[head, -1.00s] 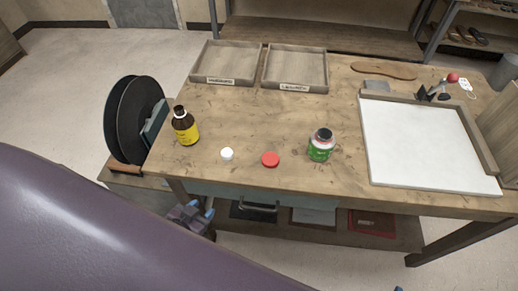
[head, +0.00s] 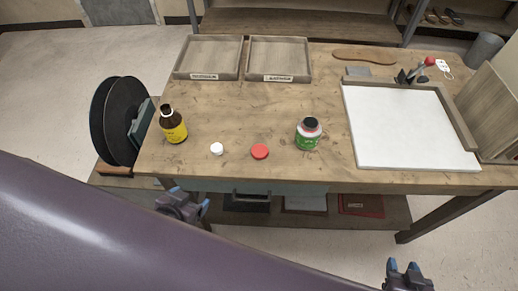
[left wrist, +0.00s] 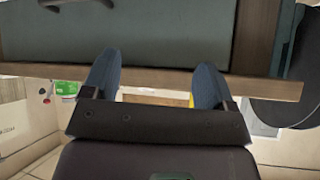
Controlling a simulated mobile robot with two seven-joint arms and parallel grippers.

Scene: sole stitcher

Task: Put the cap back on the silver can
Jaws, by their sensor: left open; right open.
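The can (head: 308,134) stands upright on the table, with a silver shoulder, green label and dark open top. A red cap (head: 260,152) and a smaller white cap (head: 217,149) lie on the table to its left. A brown bottle (head: 173,125) with a yellow label stands further left, its mouth dark. My left gripper (head: 189,198) is open and empty, in front of the table's front edge and below the white cap in the picture. The left wrist view shows its two spread fingers (left wrist: 153,80) with nothing between them. My right gripper (head: 403,266) is open and empty, low at the right.
Two wooden trays (head: 210,76) (head: 280,79) stand at the back. A white board (head: 408,128) in a wooden frame fills the right side. Dark discs (head: 110,120) stand at the left end. The table's middle is clear. A lower shelf (head: 270,218) lies underneath.

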